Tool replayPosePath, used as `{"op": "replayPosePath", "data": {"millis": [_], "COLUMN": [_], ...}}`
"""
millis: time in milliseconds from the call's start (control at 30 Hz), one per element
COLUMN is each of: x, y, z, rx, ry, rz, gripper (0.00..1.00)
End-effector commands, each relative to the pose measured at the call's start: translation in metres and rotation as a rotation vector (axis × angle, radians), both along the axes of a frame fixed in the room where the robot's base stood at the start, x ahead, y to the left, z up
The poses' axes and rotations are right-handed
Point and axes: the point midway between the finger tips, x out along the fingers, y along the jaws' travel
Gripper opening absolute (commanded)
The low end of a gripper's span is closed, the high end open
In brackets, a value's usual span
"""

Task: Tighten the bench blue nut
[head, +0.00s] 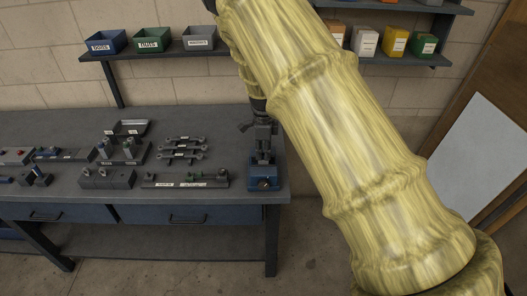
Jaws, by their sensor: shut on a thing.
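A small blue fixture (263,183) with a gold spot on its front stands at the bench's right front corner. My gripper (262,156) points down directly over it, with its fingers at the fixture's top. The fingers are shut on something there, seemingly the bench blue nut. The nut itself is hidden between the fingers or too small to make out. My yellow patterned arm crosses the right half of the head view.
The grey bench (225,130) holds wrenches (182,148) on a rack, a dark tray (127,128) and several small fixtures left of my gripper. A shelf (150,53) behind carries blue, green and grey bins. A pale board (478,150) leans at right.

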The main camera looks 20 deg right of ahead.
Motion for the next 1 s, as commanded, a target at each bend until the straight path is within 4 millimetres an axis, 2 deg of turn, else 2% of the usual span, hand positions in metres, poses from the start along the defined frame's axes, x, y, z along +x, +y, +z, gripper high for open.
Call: {"op": "replayPosePath", "data": {"millis": [100,133,233,533,667,767,1000], "x": [0.004,0.004,0.003,0.001,0.001,0.002,0.002], "y": [0.000,0.000,0.000,0.000,0.000,0.000,0.000], "z": [0.004,0.004,0.003,0.001,0.007,0.018,0.060], "rx": [-0.001,-0.001,-0.002,-0.001,-0.001,-0.002,-0.001], "ry": [-0.009,-0.009,-0.008,-0.003,-0.003,-0.005,-0.005], "rz": [0.001,0.001,0.001,0.002,0.002,0.002,0.002], "gripper": [0.00,0.23,0.41,0.41,0.41,0.41,0.41]}}
